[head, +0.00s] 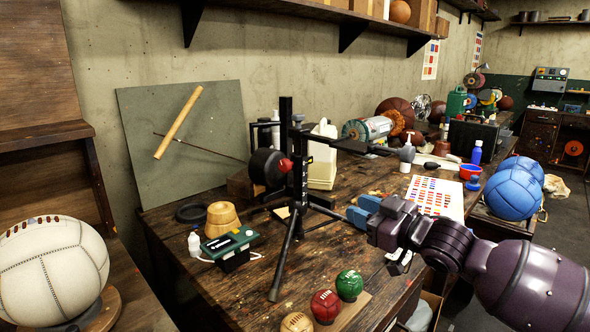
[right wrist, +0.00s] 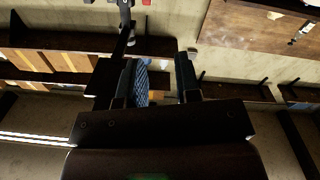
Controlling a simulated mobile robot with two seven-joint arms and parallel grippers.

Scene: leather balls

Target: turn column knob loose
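A black tripod stand with an upright column (head: 303,180) stands on the wooden workbench. A small red knob (head: 285,165) shows at the column, in front of a round black part (head: 265,168). My right gripper (head: 364,210) has blue finger pads and is to the right of the column, lower than the red knob and apart from it. In the right wrist view its two fingers (right wrist: 161,82) stand apart with nothing between them. My left gripper is not in view.
The workbench (head: 190,270) holds a green device (head: 228,243), wooden discs (head: 222,218), a white jug (head: 322,160) and small leather balls (head: 325,306) near the front edge. Blue balls (head: 512,193) lie at the right. A white ball (head: 52,268) sits at the left.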

